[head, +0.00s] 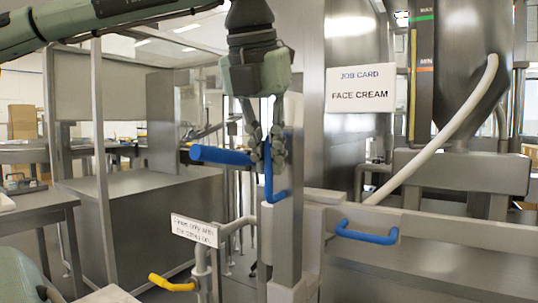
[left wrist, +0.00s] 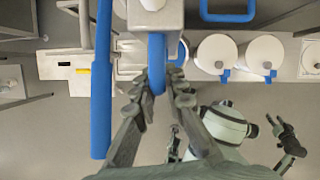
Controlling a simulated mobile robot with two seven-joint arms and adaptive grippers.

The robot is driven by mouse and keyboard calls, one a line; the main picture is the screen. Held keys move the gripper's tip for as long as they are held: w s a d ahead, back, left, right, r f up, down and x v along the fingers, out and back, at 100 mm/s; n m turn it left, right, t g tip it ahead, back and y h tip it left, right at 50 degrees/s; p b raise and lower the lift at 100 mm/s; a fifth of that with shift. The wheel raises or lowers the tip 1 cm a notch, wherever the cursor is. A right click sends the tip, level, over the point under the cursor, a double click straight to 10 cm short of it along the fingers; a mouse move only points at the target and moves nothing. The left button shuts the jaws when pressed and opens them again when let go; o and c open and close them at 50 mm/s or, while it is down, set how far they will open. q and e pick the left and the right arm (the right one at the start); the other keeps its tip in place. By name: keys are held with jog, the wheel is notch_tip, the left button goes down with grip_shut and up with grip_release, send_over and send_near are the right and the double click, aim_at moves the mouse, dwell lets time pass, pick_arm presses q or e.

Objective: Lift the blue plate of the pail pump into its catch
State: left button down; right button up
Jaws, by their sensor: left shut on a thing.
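My left gripper (head: 266,158) reaches down from above in the head view. It is shut on an upright blue handle (head: 276,194) on the front of a grey metal post. The left wrist view shows the same blue handle (left wrist: 157,60) between the two fingers. I cannot make out a separate blue plate or a catch. My right gripper (left wrist: 279,130) shows small at the right of the left wrist view, its fingers seemingly apart and empty. It is not in the head view.
A long blue bar grip (head: 220,156) sticks out left, close to my left gripper. A blue handle (head: 367,236) is on the low panel at right. A yellow handle (head: 172,284) and a small sign (head: 194,230) stand lower left. A job card (head: 367,90) hangs right.

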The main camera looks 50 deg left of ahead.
pick_arm(q)
jog(key=shift+r, duration=0.4)
jog(key=c, duration=1.8)
grip_release()
jog(key=shift+c, duration=0.2)
jog(key=shift+o, duration=1.2)
jog(key=shift+f, duration=0.15)
jog(key=v, duration=1.2)
jog(key=shift+s, duration=0.1)
